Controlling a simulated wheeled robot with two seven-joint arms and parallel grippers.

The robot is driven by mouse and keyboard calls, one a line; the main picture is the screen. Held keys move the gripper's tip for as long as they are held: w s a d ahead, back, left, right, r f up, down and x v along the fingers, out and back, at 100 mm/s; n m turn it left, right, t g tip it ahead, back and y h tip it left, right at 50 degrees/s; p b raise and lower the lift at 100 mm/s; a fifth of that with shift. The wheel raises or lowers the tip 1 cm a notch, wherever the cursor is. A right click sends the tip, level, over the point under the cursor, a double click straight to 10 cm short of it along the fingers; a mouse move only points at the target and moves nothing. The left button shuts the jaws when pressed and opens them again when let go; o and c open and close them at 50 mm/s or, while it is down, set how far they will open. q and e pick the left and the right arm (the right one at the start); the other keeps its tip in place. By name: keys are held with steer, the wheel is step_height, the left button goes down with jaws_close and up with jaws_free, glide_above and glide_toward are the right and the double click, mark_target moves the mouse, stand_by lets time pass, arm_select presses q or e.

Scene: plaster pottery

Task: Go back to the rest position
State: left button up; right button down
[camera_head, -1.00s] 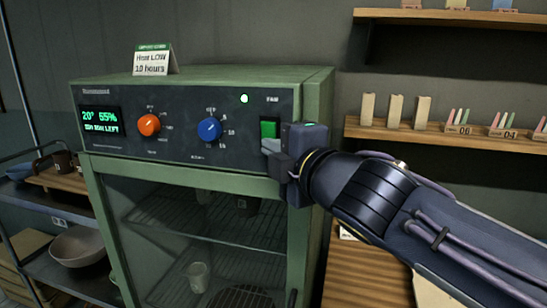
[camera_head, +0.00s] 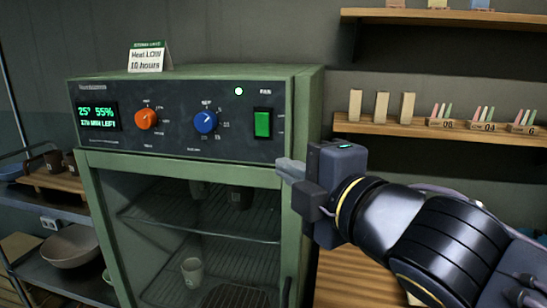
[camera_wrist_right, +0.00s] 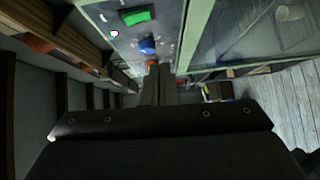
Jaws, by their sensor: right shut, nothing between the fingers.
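My right gripper (camera_head: 291,170) is shut and empty in the head view. It is in front of the right side of the green drying cabinet (camera_head: 92,180), below the green fan switch (camera_head: 263,124). In the right wrist view its closed fingers (camera_wrist_right: 160,86) point along the cabinet's panel, and the green switch shows there too (camera_wrist_right: 137,16). The panel carries an orange knob (camera_head: 146,118), a blue knob (camera_head: 205,121) and a lit green display (camera_head: 98,116) reading 25° 55%. A small white light (camera_head: 239,91) is lit. My left gripper is not in view.
Cups (camera_head: 192,271) stand on wire racks behind the cabinet's glass door. A sign (camera_head: 147,57) reading "Heat LOW 10 hours" stands on top. A wall shelf (camera_head: 400,125) with blocks and test pieces is at right. A rack with a bowl (camera_head: 70,244) is at left.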

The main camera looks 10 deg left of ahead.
steer(key=shift+s+d+f, duration=0.15)
steer(key=shift+s+d, duration=0.35)
steer(key=shift+d, duration=0.15)
steer(key=d+f+m+g+h, duration=0.2)
steer(key=d+f+m+h, duration=0.5)
steer(key=d+f+m, duration=0.9)
steer(key=s+d+f+m+g, duration=0.2)
steer(key=s+d+f+m, duration=0.2)
steer(key=f, duration=0.5)
steer(key=s+d+f+m+g+h, duration=0.1)
steer(key=s+d+f+m+g, duration=0.2)
steer(key=s, duration=0.7)
step_height(320, 180, down, 6)
steer(key=d+m, duration=0.2)
steer(key=m, duration=0.2)
steer(key=shift+r+m, duration=0.15)
steer(key=shift+m, duration=0.25)
